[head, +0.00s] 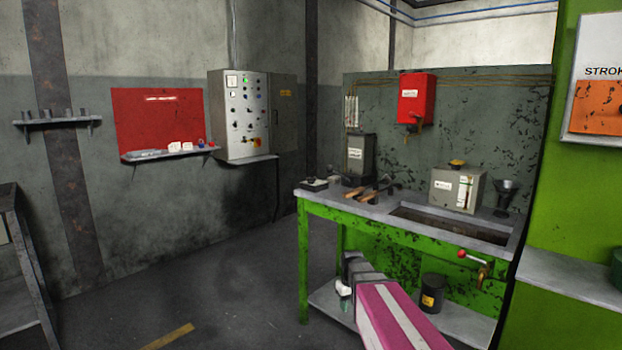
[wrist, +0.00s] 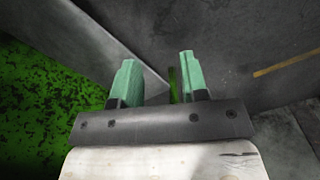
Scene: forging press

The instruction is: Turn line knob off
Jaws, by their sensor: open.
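A grey control cabinet (head: 239,115) hangs on the back wall, left of centre in the head view. Its front carries several small buttons and lamps, one glowing green, and a red and yellow rotary knob (head: 256,142) near the lower right. I cannot read the labels, so I cannot tell which control is the line knob. My gripper (head: 345,304) is low in front of the green bench, well apart from the cabinet. In the wrist view its two green fingers (wrist: 156,78) are spread with nothing between them. The cabinet is not in the wrist view.
A green workbench (head: 317,208) stands at centre right, holding tools, a grey box (head: 457,189) and a sink-like recess. A red-ball lever (head: 462,254) sticks out in front. A shelf (head: 170,153) juts out left of the cabinet. The floor (head: 200,270) before the cabinet is clear.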

